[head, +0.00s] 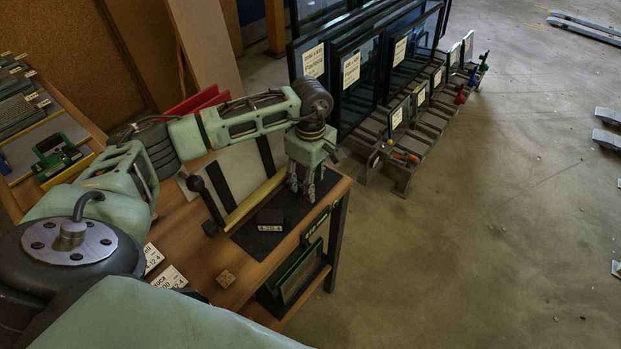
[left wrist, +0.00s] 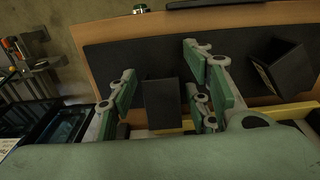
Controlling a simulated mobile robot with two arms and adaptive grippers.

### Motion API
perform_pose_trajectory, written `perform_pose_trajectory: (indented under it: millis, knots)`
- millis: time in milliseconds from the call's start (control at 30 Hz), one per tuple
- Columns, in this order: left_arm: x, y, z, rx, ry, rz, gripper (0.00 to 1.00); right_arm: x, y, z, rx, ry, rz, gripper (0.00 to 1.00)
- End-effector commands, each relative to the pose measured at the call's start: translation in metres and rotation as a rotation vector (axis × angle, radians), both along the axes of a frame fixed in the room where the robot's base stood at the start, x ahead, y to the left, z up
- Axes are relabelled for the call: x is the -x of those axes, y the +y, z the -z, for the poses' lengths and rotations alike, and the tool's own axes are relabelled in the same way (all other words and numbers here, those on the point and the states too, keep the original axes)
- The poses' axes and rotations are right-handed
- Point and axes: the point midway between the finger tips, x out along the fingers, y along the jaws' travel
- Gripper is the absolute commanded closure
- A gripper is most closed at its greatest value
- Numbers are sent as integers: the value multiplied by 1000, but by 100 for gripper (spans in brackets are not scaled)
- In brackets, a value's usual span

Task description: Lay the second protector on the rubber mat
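The black rubber mat (head: 262,244) lies at the right end of the wooden table; it also shows in the left wrist view (left wrist: 105,62). One black protector (head: 270,218) with a pale label sits on the mat, and it is at the upper right of the left wrist view (left wrist: 284,66). A second black protector (left wrist: 163,103) is between the fingers of my left gripper (left wrist: 162,88), with narrow gaps seen at its sides. The left gripper (head: 307,188) points down over the mat's far part. In the head view this second protector is hard to make out. My right gripper is not visible.
A black-handled frame with a yellow strip (head: 255,198) stands beside the mat. Glass panels (head: 358,78) and a low rack (head: 405,140) stand beyond the table.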

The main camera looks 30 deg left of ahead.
Motion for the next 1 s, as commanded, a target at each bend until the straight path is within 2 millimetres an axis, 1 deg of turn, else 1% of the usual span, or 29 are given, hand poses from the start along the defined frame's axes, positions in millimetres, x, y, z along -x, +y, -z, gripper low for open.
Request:
perform_pose_trajectory:
  millis: [267,367,433,567,800,900,1000]
  knots:
    - [0,0,-1,0,0,0,52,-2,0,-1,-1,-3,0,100]
    - [0,0,-5,0,-1,0,52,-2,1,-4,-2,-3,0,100]
    - [-1,0,-11,0,-3,0,52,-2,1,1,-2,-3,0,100]
    - [-2,1,-35,-1,-6,0,52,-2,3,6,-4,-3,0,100]
    - [-2,0,-88,-1,-6,0,52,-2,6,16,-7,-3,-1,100]
    - [-1,0,-104,0,-4,1,52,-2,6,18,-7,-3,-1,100]
    - [-1,0,-115,0,-2,0,52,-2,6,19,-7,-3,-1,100]
